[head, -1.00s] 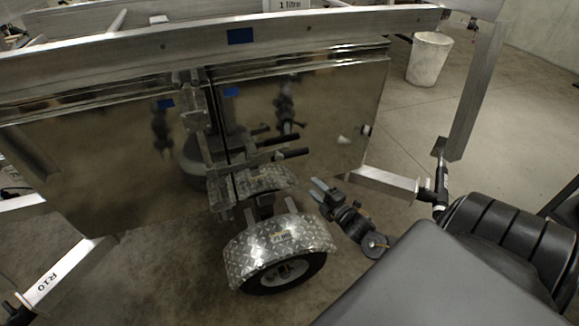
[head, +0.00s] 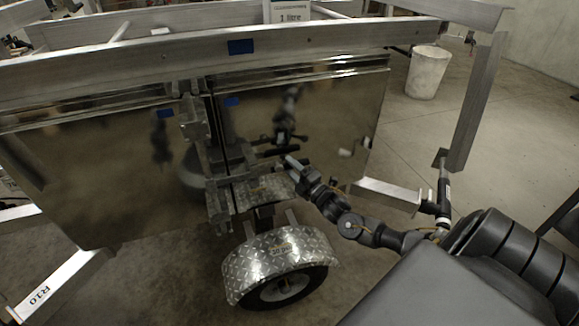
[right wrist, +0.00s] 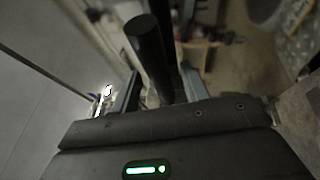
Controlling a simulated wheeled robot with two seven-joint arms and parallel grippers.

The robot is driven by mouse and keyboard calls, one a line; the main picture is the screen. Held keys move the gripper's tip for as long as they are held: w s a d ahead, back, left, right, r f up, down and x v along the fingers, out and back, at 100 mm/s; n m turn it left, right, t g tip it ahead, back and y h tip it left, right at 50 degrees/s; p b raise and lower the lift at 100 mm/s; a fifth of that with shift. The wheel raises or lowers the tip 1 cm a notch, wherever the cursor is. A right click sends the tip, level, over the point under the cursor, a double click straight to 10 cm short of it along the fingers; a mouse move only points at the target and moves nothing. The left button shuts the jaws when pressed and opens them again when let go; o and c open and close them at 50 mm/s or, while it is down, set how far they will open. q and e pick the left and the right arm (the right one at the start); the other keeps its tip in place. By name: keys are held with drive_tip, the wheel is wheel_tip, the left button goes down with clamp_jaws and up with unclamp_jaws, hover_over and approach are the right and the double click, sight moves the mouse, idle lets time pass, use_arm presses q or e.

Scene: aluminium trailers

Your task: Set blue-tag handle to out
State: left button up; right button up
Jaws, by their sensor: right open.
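The blue tag (head: 240,47) is on the top rail of the trailer. Below it, a black handle (head: 284,152) sticks out to the right from a metal bracket, in front of the shiny panel. My right gripper (head: 290,162) is close to this handle, its fingers pointing up and left. In the right wrist view the gripper (right wrist: 159,90) is open, with a dark round bar (right wrist: 149,48), likely the handle, reaching between its fingers. I cannot tell whether the fingers touch it. My left gripper is not in view.
A wheel under a chequered metal mudguard (head: 280,251) stands below the gripper. A metal side arm (head: 388,193) and a slanted post (head: 474,105) are to the right of my right arm. A white bucket (head: 428,72) stands on the floor behind.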

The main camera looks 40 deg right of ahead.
drive_tip(key=shift+w+r, duration=0.1)
drive_tip(key=shift+w, duration=0.6)
clamp_jaws()
